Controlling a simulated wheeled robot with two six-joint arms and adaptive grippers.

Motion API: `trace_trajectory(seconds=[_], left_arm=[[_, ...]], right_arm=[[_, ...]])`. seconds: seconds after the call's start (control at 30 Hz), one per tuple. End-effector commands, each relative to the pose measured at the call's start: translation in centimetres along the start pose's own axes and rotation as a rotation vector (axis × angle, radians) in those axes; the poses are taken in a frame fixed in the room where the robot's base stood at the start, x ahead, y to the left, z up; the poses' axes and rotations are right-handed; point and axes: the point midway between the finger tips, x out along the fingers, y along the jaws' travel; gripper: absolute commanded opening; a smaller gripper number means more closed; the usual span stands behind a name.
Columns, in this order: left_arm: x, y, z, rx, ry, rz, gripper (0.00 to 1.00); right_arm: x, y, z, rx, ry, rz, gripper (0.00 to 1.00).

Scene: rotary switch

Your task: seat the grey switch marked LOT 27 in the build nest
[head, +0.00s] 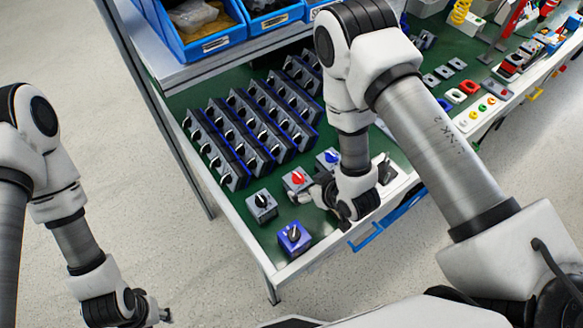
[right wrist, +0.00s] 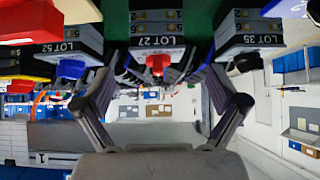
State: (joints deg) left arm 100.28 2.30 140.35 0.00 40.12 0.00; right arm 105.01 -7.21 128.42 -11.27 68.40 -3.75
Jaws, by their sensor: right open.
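The grey switch marked LOT 27 (right wrist: 158,42) has a red knob and is centred ahead of my right gripper (right wrist: 158,74) in the right wrist view. In the head view this red-knobbed switch (head: 296,180) stands in the front row on the green bench top. My right gripper (head: 312,192) is open beside it, with its fingers spread and nothing between them. My left gripper (head: 165,314) hangs low at the left, away from the bench; its jaws are too small to read. I cannot clearly pick out the build nest; my right arm hides part of the bench.
LOT 52 (right wrist: 55,48), with a blue knob, and LOT 35 (right wrist: 250,42), with a dark knob, flank the switch. A blue switch (head: 294,237) sits near the front corner. Several rows of dark switches (head: 245,130) stand behind. Blue bins (head: 205,35) sit on a shelf.

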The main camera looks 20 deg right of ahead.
Motion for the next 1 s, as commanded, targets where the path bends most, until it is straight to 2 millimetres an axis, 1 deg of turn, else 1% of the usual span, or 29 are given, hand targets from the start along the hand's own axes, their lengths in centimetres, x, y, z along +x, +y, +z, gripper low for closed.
trace_trajectory(seconds=[0.27,0.4,0.5,0.6,0.73,0.77,0.8,0.87,0.9,0.93,0.97,1.0], left_arm=[[-1.6,0.0,0.1,0.0,-0.002,0.0,0.4],[-3.2,0.0,0.1,0.0,-0.001,0.0,0.4],[-3.3,0.0,0.0,0.0,-0.001,0.0,0.4],[-3.2,0.0,0.0,0.0,-0.001,0.0,0.4],[-3.1,0.0,0.0,0.0,-0.001,0.0,0.4],[-3.1,0.0,0.0,0.0,-0.001,0.0,0.4],[-3.1,0.0,0.0,0.0,-0.001,0.0,0.4],[-3.1,0.0,0.0,0.0,-0.001,0.0,0.4],[-3.1,0.0,0.0,0.0,-0.001,0.0,0.4],[-3.1,0.0,0.0,0.0,-0.001,0.0,0.4],[-3.1,0.0,0.0,0.0,-0.001,0.0,0.4],[-3.1,0.0,0.0,0.0,-0.001,0.0,0.4]], right_arm=[[3.1,0.1,-0.2,0.0,0.001,-0.001,0.96],[5.5,0.3,-0.1,0.001,0.0,-0.001,0.96],[7.1,0.3,0.0,0.0,0.001,0.0,0.96],[7.7,0.3,0.1,0.0,0.0,0.0,0.96],[7.7,0.3,0.2,0.0,0.0,0.0,0.96],[7.7,0.3,0.2,0.0,0.0,0.0,0.89],[7.7,0.3,0.2,0.0,0.0,0.0,0.75],[7.7,0.3,0.2,0.0,0.0,0.0,0.53],[7.7,0.3,0.2,0.0,0.0,0.0,0.39],[7.7,0.3,0.2,0.0,0.0,0.0,0.28],[7.7,0.3,0.2,0.0,0.0,0.0,0.23],[7.7,0.3,0.2,0.0,0.0,0.0,0.23]])
